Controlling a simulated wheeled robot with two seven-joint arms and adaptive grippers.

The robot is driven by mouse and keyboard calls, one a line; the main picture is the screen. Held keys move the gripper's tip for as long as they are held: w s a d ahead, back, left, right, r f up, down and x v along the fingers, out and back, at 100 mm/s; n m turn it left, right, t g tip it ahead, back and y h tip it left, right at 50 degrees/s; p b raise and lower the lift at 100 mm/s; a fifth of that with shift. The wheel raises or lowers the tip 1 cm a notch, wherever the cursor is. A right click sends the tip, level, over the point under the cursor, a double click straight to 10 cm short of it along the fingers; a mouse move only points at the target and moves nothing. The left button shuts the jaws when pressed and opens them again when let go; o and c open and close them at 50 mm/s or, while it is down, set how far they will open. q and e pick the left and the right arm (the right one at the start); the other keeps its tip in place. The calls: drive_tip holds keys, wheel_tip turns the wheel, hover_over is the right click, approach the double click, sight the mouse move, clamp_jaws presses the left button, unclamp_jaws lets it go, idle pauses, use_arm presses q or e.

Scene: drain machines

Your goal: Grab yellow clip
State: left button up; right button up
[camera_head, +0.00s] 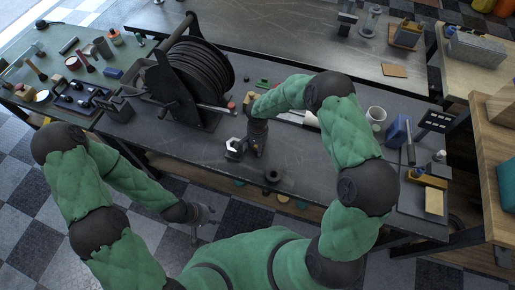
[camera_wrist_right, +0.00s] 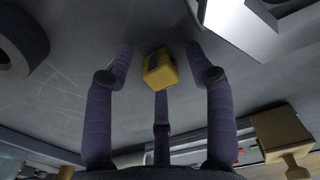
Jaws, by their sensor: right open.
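The yellow clip (camera_wrist_right: 160,70) is a small blocky piece in the right wrist view, on or just above the grey tabletop. My right gripper (camera_wrist_right: 160,58) is open around it. Two purple-grey fingers stand apart on its left and right, with gaps. The third finger's tip is just below it in the picture; I cannot tell whether it touches. In the head view my right gripper (camera_head: 256,148) points down at the table and I cannot make out the clip there. My left gripper (camera_head: 198,220) hangs over the floor in front of the table, empty with its fingers spread.
A pale metal hex nut (camera_head: 235,148) stands just left of my right gripper, and a dark ring (camera_head: 272,177) lies nearer the front edge. A large cable reel (camera_head: 190,75) stands to the left.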

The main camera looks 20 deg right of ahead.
drive_tip(key=shift+f, duration=0.1)
drive_tip(key=shift+c, duration=0.3)
drive_tip(key=c, duration=0.8)
drive_tip(key=shift+o, duration=0.2)
